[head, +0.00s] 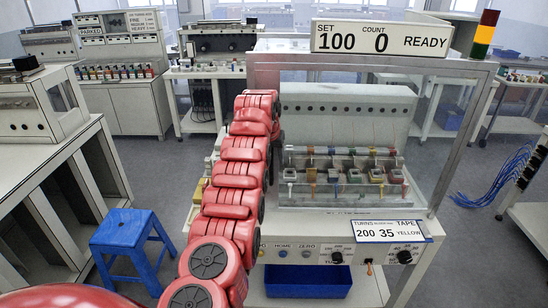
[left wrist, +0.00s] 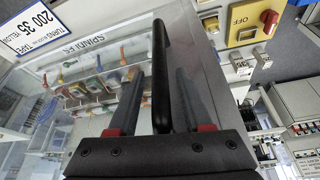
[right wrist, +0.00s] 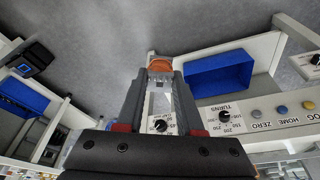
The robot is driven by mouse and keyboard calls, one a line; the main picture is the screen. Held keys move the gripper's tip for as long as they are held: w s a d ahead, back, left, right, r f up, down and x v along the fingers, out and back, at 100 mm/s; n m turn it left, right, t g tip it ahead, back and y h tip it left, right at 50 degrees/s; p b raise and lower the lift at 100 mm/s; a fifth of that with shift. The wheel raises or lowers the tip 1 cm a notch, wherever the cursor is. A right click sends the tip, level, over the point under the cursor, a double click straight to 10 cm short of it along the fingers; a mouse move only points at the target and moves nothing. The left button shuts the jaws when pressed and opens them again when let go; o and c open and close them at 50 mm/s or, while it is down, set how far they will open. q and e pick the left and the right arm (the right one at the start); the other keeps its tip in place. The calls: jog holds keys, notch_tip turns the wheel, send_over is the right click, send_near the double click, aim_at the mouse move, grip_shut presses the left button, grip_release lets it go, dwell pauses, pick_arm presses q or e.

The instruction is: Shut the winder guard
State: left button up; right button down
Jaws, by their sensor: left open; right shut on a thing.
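The winder (head: 300,225) stands on a bench in the head view, with a row of spindles (head: 345,178) behind clear panelling. A grey-framed clear pane (head: 462,140), apparently the guard, rises over them; I cannot tell how far open it is. My left arm hides its left side and my left gripper there. In the left wrist view my left gripper (left wrist: 160,78) is open, with a black bar-like handle (left wrist: 161,50) between its fingers; contact is unclear.
A blue bin (head: 308,281) sits under the winder's control panel. A blue stool (head: 128,240) stands at the left by another bench. A sign reading READY (head: 380,38) tops the frame. Blue cables (head: 500,180) hang at the right.

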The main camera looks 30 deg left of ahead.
jog(key=shift+f, duration=0.15)
jog(key=shift+f+b, duration=0.2)
jog(key=shift+b, duration=0.1)
notch_tip(320, 180, down, 3)
jog(key=b, duration=0.3)
pick_arm(q)
jog(key=v, duration=1.2)
